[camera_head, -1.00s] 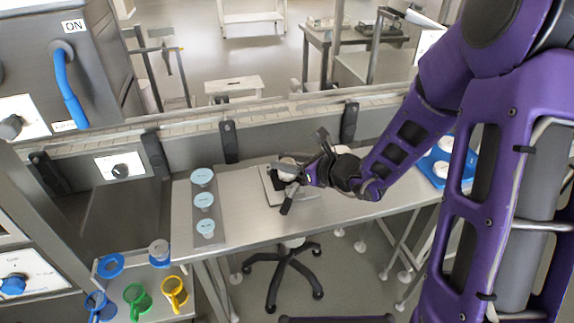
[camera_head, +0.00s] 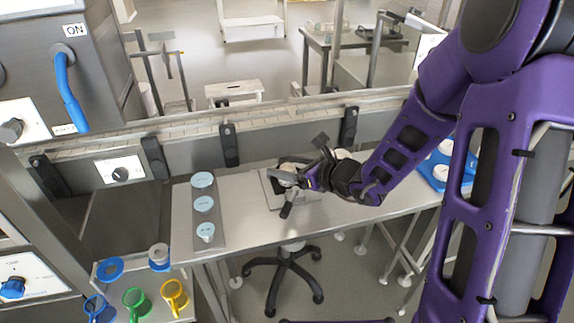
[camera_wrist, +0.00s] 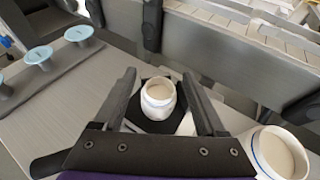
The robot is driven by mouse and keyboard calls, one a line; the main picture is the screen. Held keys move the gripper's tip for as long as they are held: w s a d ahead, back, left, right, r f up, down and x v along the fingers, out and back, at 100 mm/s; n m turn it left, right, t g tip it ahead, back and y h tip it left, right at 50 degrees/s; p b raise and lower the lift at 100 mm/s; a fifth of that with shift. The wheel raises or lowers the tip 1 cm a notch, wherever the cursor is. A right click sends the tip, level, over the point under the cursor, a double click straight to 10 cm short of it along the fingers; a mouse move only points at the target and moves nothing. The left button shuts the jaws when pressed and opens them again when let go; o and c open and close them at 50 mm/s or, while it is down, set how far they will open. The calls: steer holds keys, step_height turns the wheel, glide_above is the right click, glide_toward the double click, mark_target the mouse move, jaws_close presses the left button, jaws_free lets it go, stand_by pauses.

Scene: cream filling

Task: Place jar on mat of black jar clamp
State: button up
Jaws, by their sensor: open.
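A white jar (camera_wrist: 158,101) with pale contents stands upright on the black mat (camera_wrist: 148,123) of the jar clamp in the wrist view. My gripper (camera_wrist: 158,75) is open, with one finger on each side of the jar and a visible gap to both. In the head view my gripper (camera_head: 285,190) is over the metal table at the clamp's grey plate (camera_head: 272,200). The jar there is mostly hidden by my gripper. The clamp's dark parts are hard to tell from my fingers.
A second white jar (camera_wrist: 278,155) stands to the right. A grey strip (camera_head: 212,238) with several light-blue discs lies at the table's left. A blue tray (camera_head: 436,182) with white jars is at the right. A low shelf at lower left holds coloured funnels (camera_head: 134,300).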

steer(key=p+v, duration=0.2)
steer(key=v, duration=1)
